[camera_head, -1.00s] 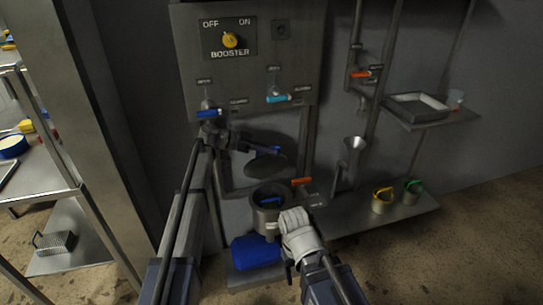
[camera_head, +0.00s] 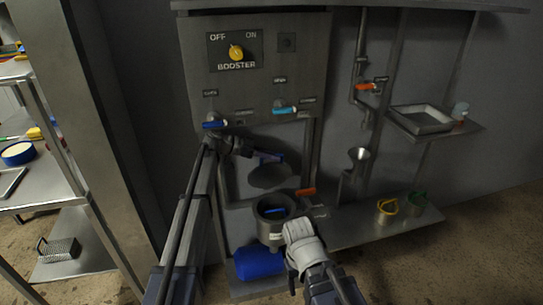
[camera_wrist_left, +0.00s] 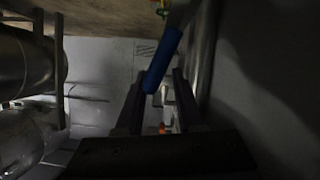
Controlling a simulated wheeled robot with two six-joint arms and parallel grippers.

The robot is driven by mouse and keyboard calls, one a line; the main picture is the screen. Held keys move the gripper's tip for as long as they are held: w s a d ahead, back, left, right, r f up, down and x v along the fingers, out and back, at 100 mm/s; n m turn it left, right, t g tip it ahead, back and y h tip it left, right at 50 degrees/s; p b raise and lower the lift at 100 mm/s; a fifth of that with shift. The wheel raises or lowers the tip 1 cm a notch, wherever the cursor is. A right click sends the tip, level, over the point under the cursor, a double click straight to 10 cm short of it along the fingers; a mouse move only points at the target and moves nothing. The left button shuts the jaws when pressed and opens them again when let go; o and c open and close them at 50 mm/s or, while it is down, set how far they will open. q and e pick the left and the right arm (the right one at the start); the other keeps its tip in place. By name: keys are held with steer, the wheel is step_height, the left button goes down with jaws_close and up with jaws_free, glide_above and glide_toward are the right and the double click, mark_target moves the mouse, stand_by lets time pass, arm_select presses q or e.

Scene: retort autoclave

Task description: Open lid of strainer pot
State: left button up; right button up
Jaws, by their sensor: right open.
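The strainer pot (camera_head: 273,225) is a round grey vessel, open at the top, with something blue inside. Its dark round lid (camera_head: 272,178) stands raised and tilted above and behind the pot, apart from the rim, with a blue handle (camera_head: 268,156) at its upper edge. My left gripper (camera_head: 250,151) is at that handle. In the left wrist view my left gripper's fingers (camera_wrist_left: 160,95) are spread, with a blue bar (camera_wrist_left: 162,62) beyond and between the tips, nearer the left finger. My right gripper (camera_head: 294,228) is open at the pot's front right side; its fingertips are partly hidden.
A blue container (camera_head: 258,262) sits below the pot. The booster panel (camera_head: 258,70) with blue and cyan valve levers is above. An orange lever (camera_head: 305,191) is close right of the pot. Yellow-handled (camera_head: 387,211) and green-handled (camera_head: 415,203) cups stand on the lower shelf.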

arm_select(q)
steer(key=shift+o, duration=0.6)
steer(key=shift+s+f, duration=0.1)
steer(key=shift+s, duration=0.15)
steer(key=s+d+f+m+t+b, duration=0.3)
steer(key=s+f+m+b, duration=0.2)
steer(key=s+f+b, duration=0.5)
steer(key=s+d+f+m+t+b, duration=0.2)
steer(key=s+f+m+t+b, duration=0.3)
steer(key=f+b, duration=1)
steer(key=s+a+r+n+g, duration=0.1)
steer(key=s+a+r+g, duration=0.1)
steer(key=s+a, duration=0.3)
steer(key=shift+s+r+y, duration=0.4)
steer(key=shift+s+r, duration=0.05)
steer(key=shift+r, duration=0.4)
